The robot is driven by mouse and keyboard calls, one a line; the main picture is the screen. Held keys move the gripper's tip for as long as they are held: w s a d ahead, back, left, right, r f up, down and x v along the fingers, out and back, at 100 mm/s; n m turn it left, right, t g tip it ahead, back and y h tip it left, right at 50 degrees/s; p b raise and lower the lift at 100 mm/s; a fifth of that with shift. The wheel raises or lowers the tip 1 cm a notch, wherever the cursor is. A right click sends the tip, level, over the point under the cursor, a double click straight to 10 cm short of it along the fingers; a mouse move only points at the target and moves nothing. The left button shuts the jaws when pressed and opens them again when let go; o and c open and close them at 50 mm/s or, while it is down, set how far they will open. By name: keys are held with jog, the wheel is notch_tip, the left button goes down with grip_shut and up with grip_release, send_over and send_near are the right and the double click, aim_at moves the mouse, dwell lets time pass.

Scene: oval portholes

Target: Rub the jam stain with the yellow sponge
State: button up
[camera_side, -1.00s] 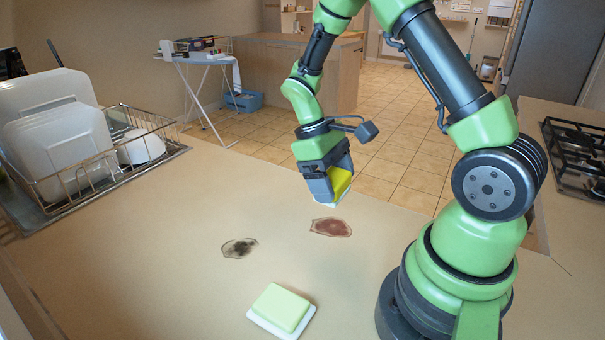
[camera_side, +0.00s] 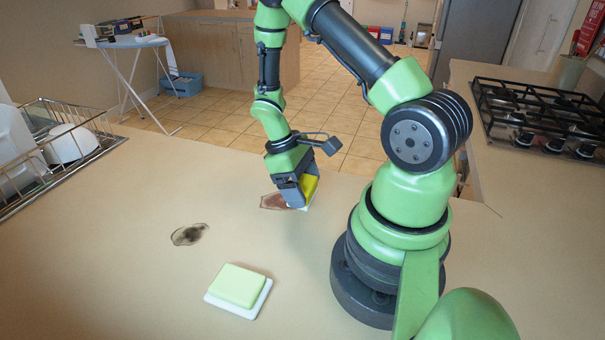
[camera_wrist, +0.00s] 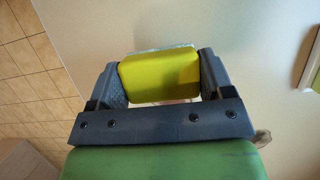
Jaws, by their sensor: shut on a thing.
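My gripper (camera_side: 298,193) is shut on the yellow sponge (camera_side: 311,187), which has a pale underside. In the wrist view the sponge (camera_wrist: 160,77) sits between both fingers of my gripper (camera_wrist: 162,80). The reddish-brown jam stain (camera_side: 271,201) lies on the counter just left of the sponge in the side view. My gripper and the sponge hide its right part. The sponge is low, at or just above the counter; I cannot tell whether it touches.
A blackish stain (camera_side: 188,234) lies to the left on the counter (camera_side: 120,285). A green sponge (camera_side: 238,284) with a white base lies at the front. A wire dish rack (camera_side: 60,160) stands at the left, a gas hob (camera_side: 540,115) at the right.

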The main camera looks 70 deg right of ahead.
jog(key=shift+f, duration=0.45)
jog(key=shift+w+f, duration=0.55)
jog(key=shift+w, duration=0.15)
jog(key=shift+w+r, duration=0.25)
jog(key=shift+w, duration=1.05)
jog(key=shift+w+r, duration=0.25)
jog(key=shift+w, duration=2.7)
jog(key=shift+s+f, duration=0.15)
jog(key=shift+s, duration=2.35)
jog(key=shift+s+f, duration=0.1)
jog(key=shift+s, duration=2.4)
jog(key=shift+a, duration=0.4)
jog(key=shift+w+r, duration=0.15)
jog(key=shift+w, duration=1.2)
jog(key=shift+w+r, duration=0.15)
jog(key=shift+w, duration=3.4)
jog(key=shift+s+f, duration=0.15)
jog(key=shift+s, duration=2.35)
jog(key=shift+s+f, duration=0.15)
jog(key=shift+s, duration=2.3)
jog(key=shift+w+r, duration=0.15)
jog(key=shift+r, duration=3.4)
jog(key=shift+d, duration=0.1)
